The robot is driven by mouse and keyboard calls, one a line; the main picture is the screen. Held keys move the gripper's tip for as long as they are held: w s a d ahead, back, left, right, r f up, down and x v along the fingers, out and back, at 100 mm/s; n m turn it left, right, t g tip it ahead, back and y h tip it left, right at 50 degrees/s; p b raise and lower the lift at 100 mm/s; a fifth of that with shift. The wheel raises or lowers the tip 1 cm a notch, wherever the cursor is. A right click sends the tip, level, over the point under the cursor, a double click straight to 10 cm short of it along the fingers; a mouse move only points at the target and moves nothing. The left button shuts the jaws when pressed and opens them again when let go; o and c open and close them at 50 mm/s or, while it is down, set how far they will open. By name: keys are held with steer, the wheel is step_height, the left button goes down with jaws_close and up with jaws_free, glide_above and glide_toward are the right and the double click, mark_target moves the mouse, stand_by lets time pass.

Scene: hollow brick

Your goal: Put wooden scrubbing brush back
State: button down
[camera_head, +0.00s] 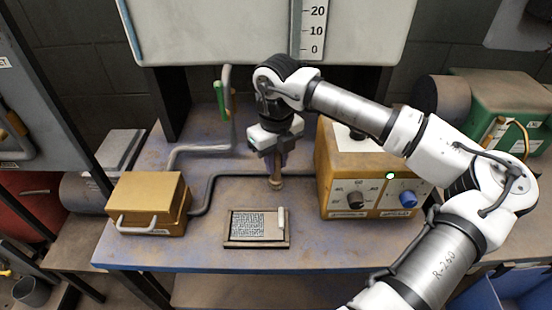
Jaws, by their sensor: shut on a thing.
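My gripper (273,158) points down over the middle of the workbench. It is shut on a brown wooden thing, which looks like the wooden scrubbing brush (276,183). The brush hangs upright below the fingers, and its upper part is hidden by them. Whether its lower end touches the bench is hard to tell. A shallow wood-framed tray (257,244) lies in front of the gripper, nearer the bench's front edge. It holds a grey patterned panel (248,224) on the left and a small pale upright piece (281,222) on the right.
A yellow box with a handle (148,201) stands at the left of the blue workbench (200,252). A yellow unit with knobs (368,180) stands close right of the gripper. Bent grey pipes (205,180) lie behind. A white board with a scale (260,30) is at the back.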

steer(key=shift+f, duration=0.15)
steer(key=shift+f+b, duration=0.25)
steer(key=shift+b, duration=0.1)
steer(key=c, duration=1.3)
jaws_free()
steer(key=shift+r, duration=0.1)
steer(key=shift+r+p, duration=0.15)
steer(key=shift+p, duration=0.15)
step_height(320, 180, up, 12)
steer(key=shift+b, duration=0.55)
